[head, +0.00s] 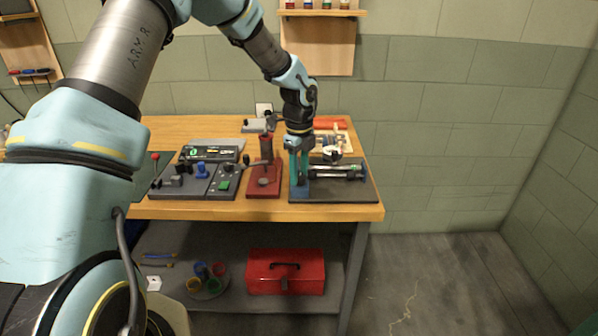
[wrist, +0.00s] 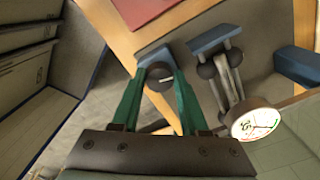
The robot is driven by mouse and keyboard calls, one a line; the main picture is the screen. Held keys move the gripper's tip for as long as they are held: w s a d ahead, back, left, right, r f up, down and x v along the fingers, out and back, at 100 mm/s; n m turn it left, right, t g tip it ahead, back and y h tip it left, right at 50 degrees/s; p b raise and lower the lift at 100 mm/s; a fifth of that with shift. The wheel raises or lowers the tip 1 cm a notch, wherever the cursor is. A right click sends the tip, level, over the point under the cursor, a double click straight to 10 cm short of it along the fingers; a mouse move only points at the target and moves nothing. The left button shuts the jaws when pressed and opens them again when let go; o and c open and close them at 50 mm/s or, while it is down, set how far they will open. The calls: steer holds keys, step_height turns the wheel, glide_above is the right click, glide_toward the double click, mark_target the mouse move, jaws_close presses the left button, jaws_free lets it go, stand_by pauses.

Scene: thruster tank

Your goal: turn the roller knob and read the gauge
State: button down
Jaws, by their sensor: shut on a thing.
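The roller knob (wrist: 158,71) is a dark round knob with a pale mark, beside a blue block, in the wrist view. My gripper (wrist: 161,76) has its green fingers on either side of the knob and is shut on it. In the head view my gripper (head: 299,174) points down at the left end of the roller device (head: 340,172), hiding the knob there. The gauge (wrist: 255,122) has a white round face with red and green marks, at the lower right of the wrist view. Its needle reading is too small to tell.
The device stands on a dark base plate (head: 362,193) at the bench's right end. A red stand with a lever (head: 263,181) is close on the left, with grey control panels (head: 205,172) beyond. A red toolbox (head: 285,271) sits on the lower shelf. The floor at right is clear.

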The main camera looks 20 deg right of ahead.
mark_target(299, 175)
steer(key=shift+c, duration=2.1)
jaws_free()
step_height(299, 175, up, 11)
steer(key=b, duration=0.3)
